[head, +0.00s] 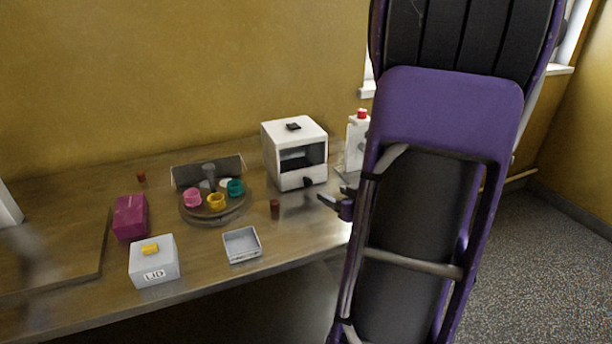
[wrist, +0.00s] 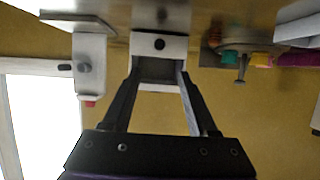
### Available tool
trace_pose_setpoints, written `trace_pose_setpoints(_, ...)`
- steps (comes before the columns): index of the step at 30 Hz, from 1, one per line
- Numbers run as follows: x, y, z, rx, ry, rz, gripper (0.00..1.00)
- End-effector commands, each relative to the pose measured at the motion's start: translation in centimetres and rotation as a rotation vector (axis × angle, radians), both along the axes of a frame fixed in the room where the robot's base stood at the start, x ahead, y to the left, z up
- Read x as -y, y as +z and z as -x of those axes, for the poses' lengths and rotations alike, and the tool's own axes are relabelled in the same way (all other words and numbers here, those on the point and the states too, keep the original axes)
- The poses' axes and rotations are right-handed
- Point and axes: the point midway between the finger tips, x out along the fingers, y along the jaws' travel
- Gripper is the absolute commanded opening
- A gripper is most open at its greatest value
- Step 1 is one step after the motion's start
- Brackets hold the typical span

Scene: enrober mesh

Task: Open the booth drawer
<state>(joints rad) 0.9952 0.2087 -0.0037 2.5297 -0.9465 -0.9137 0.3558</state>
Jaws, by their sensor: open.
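The booth (head: 276,158) is a white box with a dark open front, standing at the back right of the table. Its drawer (head: 292,184) is a low white front at the bottom with a dark knob (head: 308,182); it looks flush with the booth. In the wrist view, which is upside down, the drawer front (wrist: 178,47) and round knob (wrist: 159,44) lie just beyond the fingertips. My gripper (head: 333,203) is open and empty, to the right of and in front of the booth, apart from the knob. The wrist view shows both fingers (wrist: 158,70) spread, pointing at the booth.
A white dispenser (head: 355,140) with a red cap stands right of the booth, partly behind my arm. A round tray (head: 218,218) with coloured cups, a small brown cylinder (head: 275,209), a shallow grey tray (head: 242,258), a lidded white box (head: 154,270) and a magenta box (head: 130,217) stand leftward.

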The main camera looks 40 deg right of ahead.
Motion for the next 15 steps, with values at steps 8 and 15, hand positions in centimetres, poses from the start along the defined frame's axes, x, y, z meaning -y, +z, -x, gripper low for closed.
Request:
trace_pose_setpoints(8,0.9,-2.1,-4.0,-0.003,0.000,0.003,0.59)
trace_pose_setpoints(15,2.0,-4.0,-8.8,-0.002,0.000,0.002,0.59)
